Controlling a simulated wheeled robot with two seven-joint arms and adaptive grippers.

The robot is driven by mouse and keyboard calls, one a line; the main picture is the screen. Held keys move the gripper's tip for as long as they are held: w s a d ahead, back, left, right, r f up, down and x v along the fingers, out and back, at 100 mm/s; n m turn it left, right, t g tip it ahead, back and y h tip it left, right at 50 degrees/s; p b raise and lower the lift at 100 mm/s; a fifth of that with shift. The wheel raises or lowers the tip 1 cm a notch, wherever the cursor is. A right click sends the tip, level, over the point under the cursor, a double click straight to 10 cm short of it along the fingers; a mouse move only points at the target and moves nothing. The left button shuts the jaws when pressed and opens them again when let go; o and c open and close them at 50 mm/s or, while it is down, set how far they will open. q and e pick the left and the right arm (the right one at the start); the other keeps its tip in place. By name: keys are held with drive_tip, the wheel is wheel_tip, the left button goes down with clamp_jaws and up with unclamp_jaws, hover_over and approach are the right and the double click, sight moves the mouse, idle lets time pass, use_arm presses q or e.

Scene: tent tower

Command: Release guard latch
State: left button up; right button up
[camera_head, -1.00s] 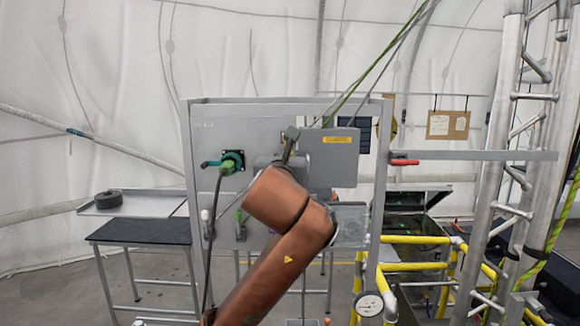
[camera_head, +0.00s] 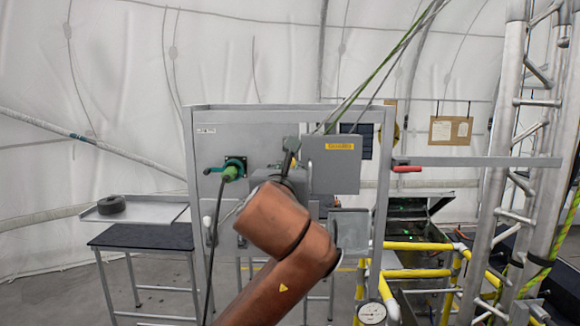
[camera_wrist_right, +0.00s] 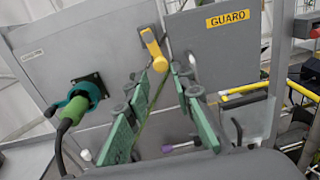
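The guard (camera_head: 334,172) is a grey plate with a yellow label on the large grey panel (camera_head: 225,130). In the right wrist view the guard (camera_wrist_right: 225,45) reads GUARD. A yellow latch handle (camera_wrist_right: 152,46) sits at its left edge, tilted. My right gripper (camera_wrist_right: 166,70) has green fingers that are apart, with its tips at the lower end of the yellow handle. I cannot tell whether they touch it. My left gripper is not in view.
A green connector with a black cable (camera_head: 232,170) is plugged into the panel, left of the guard. A side table (camera_head: 140,236) stands left. Yellow railings (camera_head: 415,273) and a metal truss tower (camera_head: 520,150) stand right. A red-handled bar (camera_head: 407,169) extends from the panel's right side.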

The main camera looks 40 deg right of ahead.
drive_tip(key=v, duration=0.7)
drive_tip(key=shift+a, duration=0.15)
drive_tip(key=shift+s, duration=0.15)
